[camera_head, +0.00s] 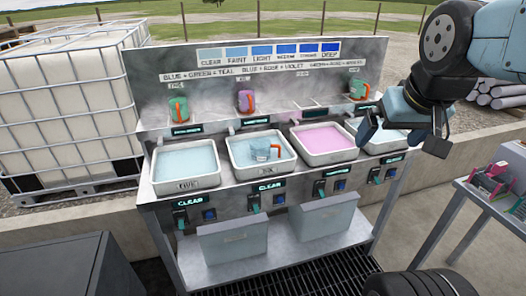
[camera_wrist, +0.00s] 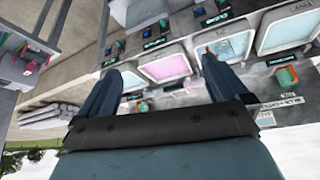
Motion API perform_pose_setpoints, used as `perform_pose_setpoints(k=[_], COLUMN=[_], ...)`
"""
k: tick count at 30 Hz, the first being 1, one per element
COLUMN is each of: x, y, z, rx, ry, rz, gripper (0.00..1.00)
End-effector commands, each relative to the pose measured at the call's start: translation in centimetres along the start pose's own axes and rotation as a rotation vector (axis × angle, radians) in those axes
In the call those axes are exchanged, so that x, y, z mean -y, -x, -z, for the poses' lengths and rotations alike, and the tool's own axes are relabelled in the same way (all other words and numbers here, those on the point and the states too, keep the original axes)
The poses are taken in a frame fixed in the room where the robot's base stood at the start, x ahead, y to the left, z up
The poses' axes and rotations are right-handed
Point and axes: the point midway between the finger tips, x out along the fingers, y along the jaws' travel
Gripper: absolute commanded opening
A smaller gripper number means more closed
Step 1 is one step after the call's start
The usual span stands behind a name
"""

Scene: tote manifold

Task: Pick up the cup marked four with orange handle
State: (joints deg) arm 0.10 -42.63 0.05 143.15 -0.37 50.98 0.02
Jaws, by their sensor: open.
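Three cups with orange handles stand along the back shelf: a green cup (camera_head: 179,110) at the left, a violet cup (camera_head: 245,101) in the middle and a green cup (camera_head: 359,89) at the right. A clear bluish cup (camera_head: 262,152) with an orange handle sits in the second tray. The marks on the cups are too small to read. My gripper (camera_head: 404,140) is open and empty, over the right end of the bench, in front of the rightmost cup. In the wrist view its open fingers (camera_wrist: 164,55) point toward the trays, and a green cup (camera_wrist: 287,78) shows at the right.
A metal bench carries four trays: a pale blue one (camera_head: 188,181), one with the clear cup (camera_head: 235,166), a pink one (camera_head: 328,156) and a partly hidden one (camera_head: 394,146). Grey bins (camera_head: 234,240) stand below. A side table (camera_head: 497,205) is at right, a caged tank (camera_head: 65,105) at left.

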Motion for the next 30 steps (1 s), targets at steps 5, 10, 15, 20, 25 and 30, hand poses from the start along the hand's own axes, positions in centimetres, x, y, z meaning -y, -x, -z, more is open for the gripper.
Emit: perform_pose_setpoints(k=[5, 10, 15, 20, 25, 30], x=[-1.2, -2.8, -3.8, -4.0, -3.4, -2.2], y=[-2.1, -5.4, -9.0, -12.5, -16.6, -20.8], z=[3.0, 7.7, 11.9, 15.4, 18.4, 20.2], rx=[-0.045, -0.130, -0.215, -0.294, -0.376, -0.455], ry=[0.034, 0.113, 0.213, 0.316, 0.426, 0.529], rz=[-0.059, -0.133, -0.175, -0.179, -0.144, -0.069], gripper=[1.00, 1.00, 1.00, 1.00, 1.00, 1.00])
